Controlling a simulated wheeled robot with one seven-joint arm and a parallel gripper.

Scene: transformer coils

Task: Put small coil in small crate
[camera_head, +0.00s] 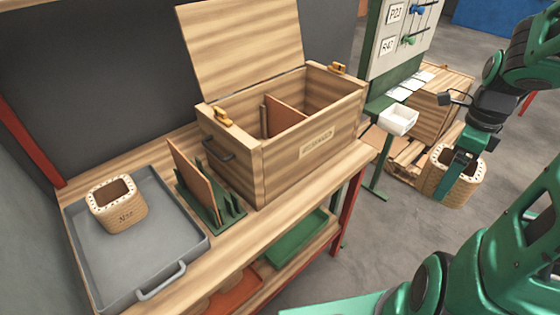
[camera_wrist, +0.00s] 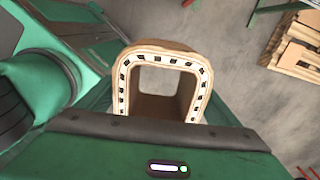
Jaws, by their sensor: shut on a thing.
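My gripper (camera_head: 458,165) is shut on a tan, wound coil (camera_head: 467,188) with a square hole and dark marks around its rim. It holds the coil in the air to the right of the workbench, above the floor. The coil also shows in the wrist view (camera_wrist: 192,60), upper end toward the camera. A second coil (camera_head: 120,206), marked with dark writing, stands in the grey tray (camera_head: 180,226) at the left of the bench. A wooden crate (camera_head: 285,168) with its lid (camera_head: 245,40) open stands at the middle of the bench; a divider (camera_head: 284,114) is inside.
A green rack (camera_head: 228,204) holding a brown panel (camera_head: 193,178) stands between tray and crate. A lower shelf carries a green tray (camera_head: 297,238) and an orange-red one (camera_head: 235,293). A panel stand with a white bin (camera_head: 398,119) and wooden pallets (camera_head: 405,152) lie behind. Grey floor is open around.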

